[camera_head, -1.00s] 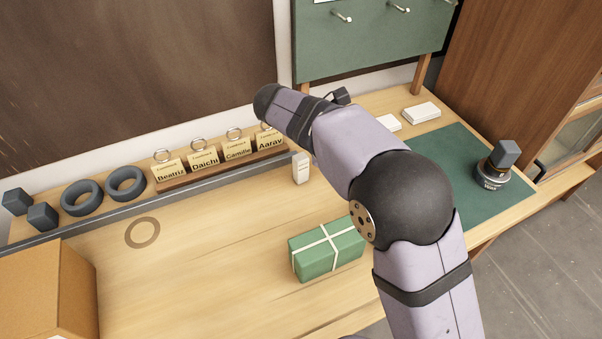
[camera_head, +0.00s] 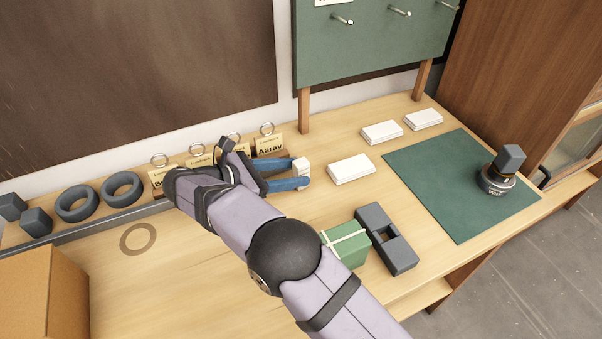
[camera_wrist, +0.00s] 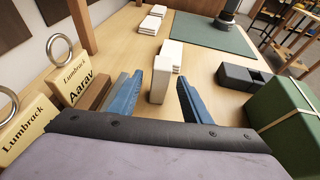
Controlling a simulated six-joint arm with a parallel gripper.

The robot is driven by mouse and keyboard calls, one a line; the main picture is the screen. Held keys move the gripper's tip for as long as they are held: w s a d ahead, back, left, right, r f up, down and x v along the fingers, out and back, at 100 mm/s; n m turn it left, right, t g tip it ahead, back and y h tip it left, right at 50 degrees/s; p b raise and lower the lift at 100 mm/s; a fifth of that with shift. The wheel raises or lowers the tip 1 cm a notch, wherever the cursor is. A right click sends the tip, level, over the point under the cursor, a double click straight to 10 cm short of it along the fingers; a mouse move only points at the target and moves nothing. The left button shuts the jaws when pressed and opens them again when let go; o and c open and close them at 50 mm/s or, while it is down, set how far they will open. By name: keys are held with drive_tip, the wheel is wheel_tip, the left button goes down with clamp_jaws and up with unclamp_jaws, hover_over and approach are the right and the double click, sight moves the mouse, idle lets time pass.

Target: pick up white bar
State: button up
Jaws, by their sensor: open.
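The white bar (camera_head: 302,168) stands upright on the wooden table, near the name-tag rack. It also shows in the wrist view (camera_wrist: 160,80), between the two blue fingers and near their tips. My gripper (camera_head: 297,175) is open and low over the table, pointing right towards the bar. In the wrist view my gripper (camera_wrist: 158,88) has a visible gap on each side of the bar, wider on the right.
Name tags (camera_wrist: 77,82) with rings stand close on the left in the wrist view. A green ribboned box (camera_head: 346,246) and a dark grey slotted block (camera_head: 387,238) lie nearer the front. White blocks (camera_head: 351,169) lie beyond the bar. A green mat (camera_head: 450,205) is farther right.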

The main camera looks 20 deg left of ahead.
drive_tip(key=shift+p+x, duration=0.95)
drive_tip(key=shift+x, duration=2.15)
drive_tip(key=shift+w+d, duration=0.25)
drive_tip(key=shift+d, duration=0.1)
clamp_jaws()
